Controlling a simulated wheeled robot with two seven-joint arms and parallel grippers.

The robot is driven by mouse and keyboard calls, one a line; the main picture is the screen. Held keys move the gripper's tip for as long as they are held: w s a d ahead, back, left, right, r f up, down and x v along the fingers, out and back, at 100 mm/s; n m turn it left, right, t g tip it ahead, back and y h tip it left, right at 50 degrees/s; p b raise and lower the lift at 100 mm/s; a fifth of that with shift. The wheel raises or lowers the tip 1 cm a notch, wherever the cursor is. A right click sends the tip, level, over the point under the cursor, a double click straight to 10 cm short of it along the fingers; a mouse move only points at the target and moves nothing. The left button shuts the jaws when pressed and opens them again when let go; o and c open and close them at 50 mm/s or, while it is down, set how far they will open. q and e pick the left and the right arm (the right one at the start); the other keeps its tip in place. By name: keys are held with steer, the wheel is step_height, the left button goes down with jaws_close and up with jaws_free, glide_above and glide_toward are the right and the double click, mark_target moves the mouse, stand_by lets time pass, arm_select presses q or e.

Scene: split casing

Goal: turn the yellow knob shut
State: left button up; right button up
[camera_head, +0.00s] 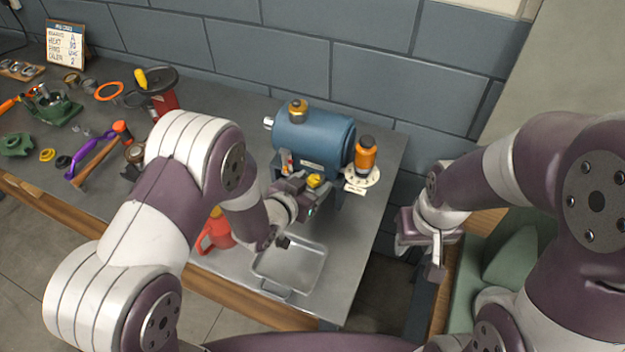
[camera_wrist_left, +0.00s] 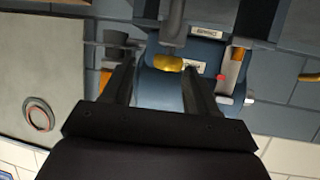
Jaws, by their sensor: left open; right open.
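The yellow knob (camera_head: 315,181) is on the near side of the blue casing (camera_head: 312,138), low on its front. My left gripper (camera_head: 299,186) is right at the knob, with its fingers toward the casing. In the left wrist view the yellow knob (camera_wrist_left: 168,62) shows between the two open fingers of the left gripper (camera_wrist_left: 158,80), with no clear contact visible. My right gripper (camera_head: 436,262) is open and empty, off the table's right side, well away from the casing.
A metal tray (camera_head: 290,268) and a red can (camera_head: 215,234) are in front. Tools and loose parts, including a hammer (camera_head: 102,155), cover the left bench (camera_head: 225,95).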

arm_select(q)
steer(key=shift+w+a+f, duration=0.1)
steer(key=shift+w+f, duration=0.1)
steer(key=shift+w, duration=0.25)
steer(key=shift+w+a+f, duration=0.1)
steer(key=shift+w+a, duration=0.1)
steer(key=shift+a, duration=0.1)
steer(key=shift+s+d, duration=0.2)
steer(key=c, duration=1)
steer(key=shift+c, duration=0.2)
arm_select(e)
steer(key=shift+w+a, duration=0.15)
steer(key=shift+a, duration=0.2)
